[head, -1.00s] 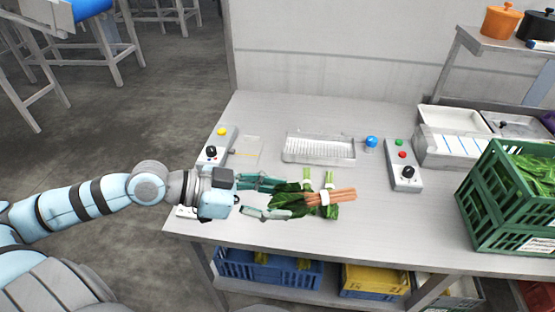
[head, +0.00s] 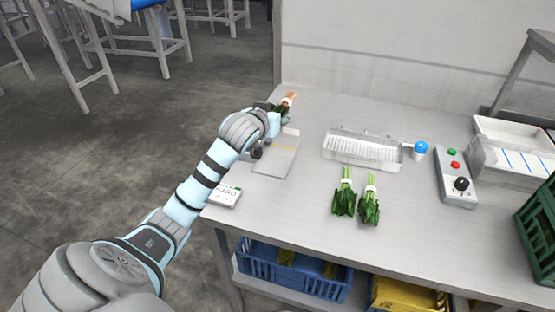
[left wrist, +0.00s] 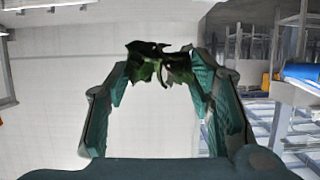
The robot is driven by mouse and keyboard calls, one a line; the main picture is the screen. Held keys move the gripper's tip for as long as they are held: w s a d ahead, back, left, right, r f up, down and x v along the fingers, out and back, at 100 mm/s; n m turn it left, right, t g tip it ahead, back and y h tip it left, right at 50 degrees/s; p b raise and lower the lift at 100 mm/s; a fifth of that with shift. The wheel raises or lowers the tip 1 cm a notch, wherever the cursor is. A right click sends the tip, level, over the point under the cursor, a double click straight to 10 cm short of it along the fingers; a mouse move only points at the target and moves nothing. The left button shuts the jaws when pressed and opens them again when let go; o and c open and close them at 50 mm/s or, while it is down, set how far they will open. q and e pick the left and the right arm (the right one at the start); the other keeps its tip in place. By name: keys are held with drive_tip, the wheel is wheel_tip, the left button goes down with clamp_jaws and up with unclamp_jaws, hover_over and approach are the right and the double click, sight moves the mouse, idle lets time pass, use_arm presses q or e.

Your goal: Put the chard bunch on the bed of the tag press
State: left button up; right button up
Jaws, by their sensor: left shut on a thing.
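The chard bunch (head: 289,99), with orange-pink stems and a white band, is in my left gripper (head: 279,112) above the table's back left part. In the left wrist view, dark green leaves (left wrist: 158,64) show between the two fingertips of my left gripper (left wrist: 160,72). The stems are hidden there. A flat grey plate with a yellow line (head: 279,155), which looks like the bed of the tag press, lies just in front of the gripper. My forearm and wrist cover most of the box beside it. My right gripper is not in view.
Two green bunches (head: 344,192) (head: 370,200) lie at the table's middle. A perforated metal tray (head: 362,150) with a blue knob (head: 421,148) stands behind them. A control box (head: 455,180) is at right. A white card (head: 225,196) lies near the front left edge.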

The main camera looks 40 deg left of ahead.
sight(275, 167)
use_arm(q)
wheel_tip(275, 167, down, 15)
drive_tip(key=b, duration=0.3)
drive_tip(key=shift+r, duration=0.15)
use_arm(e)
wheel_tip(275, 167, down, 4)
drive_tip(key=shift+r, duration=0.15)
use_arm(q)
drive_tip(key=o, duration=1.2)
drive_tip(key=shift+c, duration=0.2)
drive_tip(key=shift+s+d+r, duration=0.1)
drive_tip(key=shift+s+r, duration=0.1)
drive_tip(key=shift+s, duration=0.05)
drive_tip(key=p+v, duration=0.3)
drive_tip(key=v, duration=0.8)
drive_tip(key=shift+s+d+r, duration=0.1)
drive_tip(key=shift+s+r, duration=0.05)
drive_tip(key=shift+s, duration=0.1)
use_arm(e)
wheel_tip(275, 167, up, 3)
